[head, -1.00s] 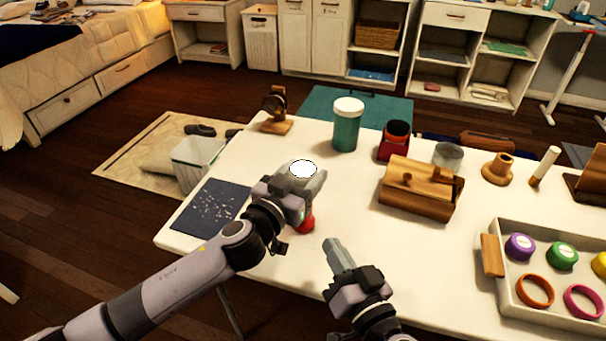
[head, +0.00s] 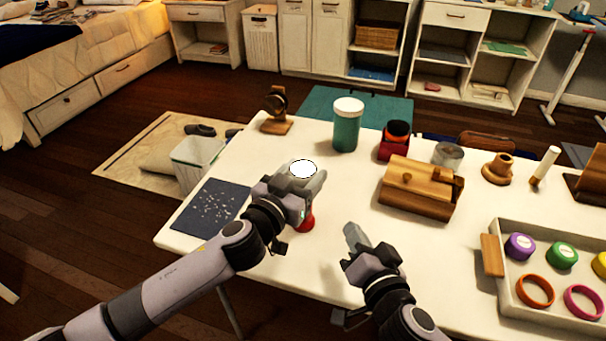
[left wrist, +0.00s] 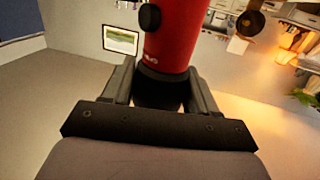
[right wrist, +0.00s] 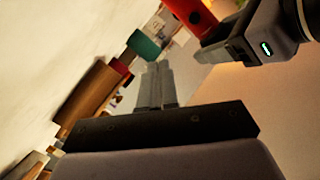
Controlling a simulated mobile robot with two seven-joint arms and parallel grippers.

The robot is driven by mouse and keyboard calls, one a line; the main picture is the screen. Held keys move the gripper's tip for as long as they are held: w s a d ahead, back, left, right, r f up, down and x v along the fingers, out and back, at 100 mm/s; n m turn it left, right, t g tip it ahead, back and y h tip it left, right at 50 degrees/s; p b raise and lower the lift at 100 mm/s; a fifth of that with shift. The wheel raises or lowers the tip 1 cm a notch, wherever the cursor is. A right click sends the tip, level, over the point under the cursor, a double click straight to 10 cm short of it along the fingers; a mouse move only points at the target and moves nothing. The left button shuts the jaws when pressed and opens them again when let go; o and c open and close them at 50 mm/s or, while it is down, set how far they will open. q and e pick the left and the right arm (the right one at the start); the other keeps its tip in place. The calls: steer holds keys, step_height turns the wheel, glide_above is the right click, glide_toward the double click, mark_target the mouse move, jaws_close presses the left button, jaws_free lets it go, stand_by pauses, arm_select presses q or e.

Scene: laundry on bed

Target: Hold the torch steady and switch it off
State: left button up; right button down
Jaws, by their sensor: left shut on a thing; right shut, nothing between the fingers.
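The torch (head: 306,222) is red and held by my left gripper (head: 308,178). A bright white disc, which looks like its lit lens (head: 303,168), faces up above the gripper. In the left wrist view, the red body (left wrist: 178,35) carries a round black button (left wrist: 150,18), and the fingers close around its black section (left wrist: 160,90). My right gripper (head: 352,232) is shut and empty, over the table to the right of the torch and apart from it. The right wrist view shows its closed fingers (right wrist: 155,85) and part of the red torch (right wrist: 190,12) at the top.
The white table (head: 290,265) holds a dark speckled mat (head: 210,207), a teal jar (head: 347,130), a red container (head: 394,145) and a wooden box (head: 418,190). A tray (head: 492,225) with coloured rings and lids lies right. The space between torch and wooden box is clear.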

steer(key=shift+w+d+f+m+g+h, duration=0.1)
steer(key=shift+w+d+m+g+h, duration=0.3)
steer(key=shift+m+g, duration=0.35)
steer(key=shift+d+f+m+g, duration=0.1)
steer(key=shift+f+m+g, duration=0.05)
steer(key=shift+m+g, duration=0.4)
steer(key=shift+s+f+g, duration=0.1)
steer(key=shift+s+g, duration=0.1)
steer(key=shift+g, duration=0.4)
steer(key=shift+s+a+g+y, duration=0.2)
steer(key=shift+a+g+y, duration=0.2)
steer(key=shift+y, duration=0.2)
steer(key=s+a+g+y, duration=0.1)
steer(key=s+a+g, duration=0.1)
steer(key=s+g, duration=0.1)
steer(key=shift+a+r+n+y, duration=0.15)
steer(key=shift+r+n+y, duration=0.15)
steer(key=shift+r+y, duration=0.1)
steer(key=shift+s+a+r+n+g+y, duration=0.15)
steer(key=shift+s+a+n+g+y, duration=0.15)
steer(key=shift+s+a+g+y, duration=0.25)
steer(key=shift+w+a, duration=0.55)
steer(key=shift+w, duration=0.8)
steer(key=shift+w+a, duration=0.5)
steer(key=shift+w, duration=0.8)
steer(key=shift+w+a, duration=0.55)
steer(key=shift+w, duration=0.8)
steer(key=shift+w, duration=0.1)
steer(key=shift+w+a, duration=0.2)
steer(key=shift+w, duration=0.1)
